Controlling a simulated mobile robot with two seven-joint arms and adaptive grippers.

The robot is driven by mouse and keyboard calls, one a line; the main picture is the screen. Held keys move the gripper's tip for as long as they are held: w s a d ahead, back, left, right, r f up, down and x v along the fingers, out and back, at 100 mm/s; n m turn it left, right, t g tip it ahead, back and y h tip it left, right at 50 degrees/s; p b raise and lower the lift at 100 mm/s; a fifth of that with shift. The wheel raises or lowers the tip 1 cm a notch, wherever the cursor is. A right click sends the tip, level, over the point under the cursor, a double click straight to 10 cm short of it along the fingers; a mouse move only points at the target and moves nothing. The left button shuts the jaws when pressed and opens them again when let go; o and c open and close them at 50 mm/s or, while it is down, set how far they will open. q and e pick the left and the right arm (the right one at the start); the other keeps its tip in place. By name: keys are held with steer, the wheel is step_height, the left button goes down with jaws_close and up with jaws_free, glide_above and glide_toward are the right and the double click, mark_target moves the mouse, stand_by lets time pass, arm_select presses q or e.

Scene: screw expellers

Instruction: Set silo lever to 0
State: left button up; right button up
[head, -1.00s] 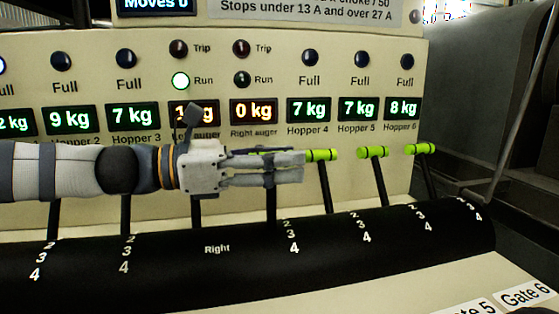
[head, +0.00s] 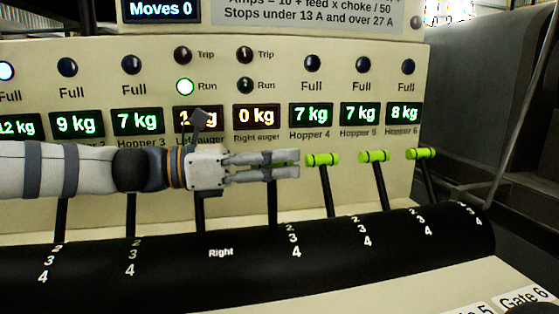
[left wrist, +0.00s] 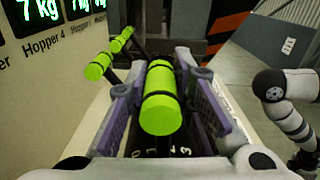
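My left gripper (head: 297,164) reaches in from the left in front of the panel. Its fingers lie above and below a bright green lever handle (head: 284,158). In the left wrist view this handle (left wrist: 161,112) lies between the two fingers (left wrist: 162,100), which look apart with narrow gaps beside it. Its black stem (head: 272,205) drops to the black curved cover (head: 200,280). I cannot read a silo label on any lever. Numbers 0 to 3 (left wrist: 160,152) show below the handle in the wrist view. My right gripper is not in view.
Three more green-handled levers (head: 322,159), (head: 374,156), (head: 421,153) stand close to the right of my fingertips. Several black stems stand to the left, partly behind my arm. The panel (head: 300,185) with weight displays is close behind.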

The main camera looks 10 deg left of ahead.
arm_select(q)
steer(key=shift+o, duration=1.2)
steer(key=v, duration=1.2)
